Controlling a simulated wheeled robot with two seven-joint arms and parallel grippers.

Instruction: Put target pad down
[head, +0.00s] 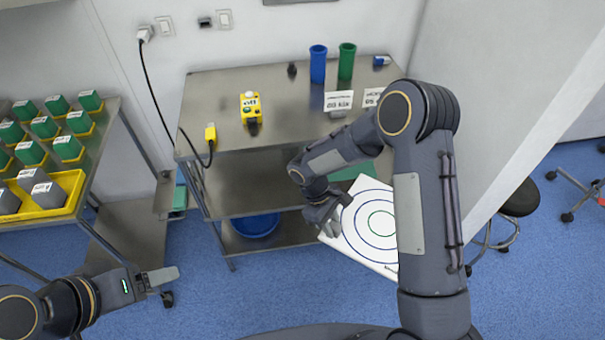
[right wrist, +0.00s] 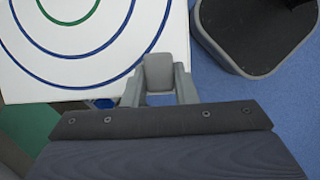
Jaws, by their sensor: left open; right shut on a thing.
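The target pad (head: 350,238) is a white square board with blue and green rings, held out in front of the metal table's right side above the floor. My right gripper (head: 336,221) is shut on its left edge. In the right wrist view the pad (right wrist: 28,62) fills the upper left and the right gripper (right wrist: 158,75) grips its edge. My right arm hides part of the pad in the head view. My left gripper (head: 165,277) is open and empty over the blue floor at the lower left.
The metal table (head: 205,90) carries a yellow device (head: 251,106), a yellow plug (head: 210,134), a blue cup (head: 318,65), a green cup (head: 346,62) and label cards (head: 338,100). A rack with green boxes (head: 68,147) stands left. A blue basin (head: 255,224) sits below. The tabletop's front middle is clear.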

